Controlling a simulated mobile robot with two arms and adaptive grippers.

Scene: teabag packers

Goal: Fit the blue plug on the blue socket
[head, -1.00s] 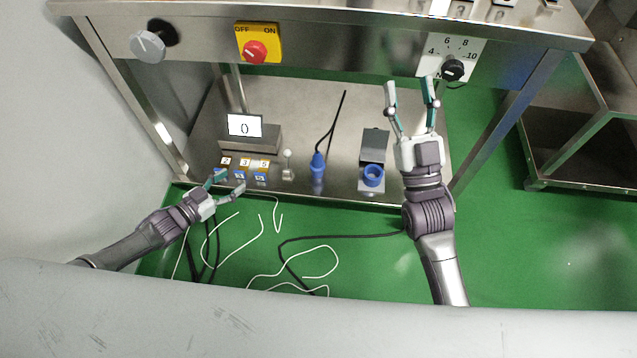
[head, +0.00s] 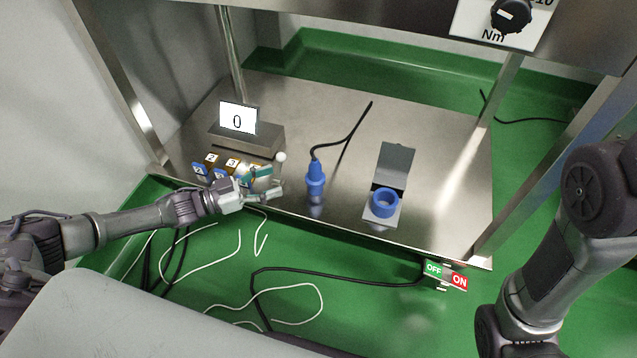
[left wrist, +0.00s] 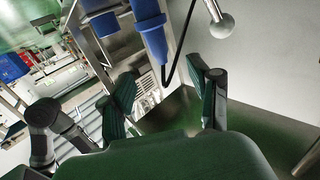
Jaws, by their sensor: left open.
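The blue plug (head: 315,178) stands upright on the lower steel shelf, with a black cable running from its top toward the back. The blue socket (head: 384,203) is to its right, a round blue ring on a grey box with its lid raised. My left gripper (head: 266,182) is open and empty, left of the plug and apart from it, beside a small lever. In the left wrist view the blue plug (left wrist: 151,30) is ahead at the top, beyond the open fingers (left wrist: 166,95). My right gripper is out of the head view; only that arm shows at the right.
Numbered switches (head: 222,170) and a display box reading 0 (head: 238,118) stand left of the plug. A round-knobbed lever (head: 280,158) is close to my left gripper. A green-and-red OFF/ON switch (head: 446,275) is at the shelf's front. Cables lie on the green floor.

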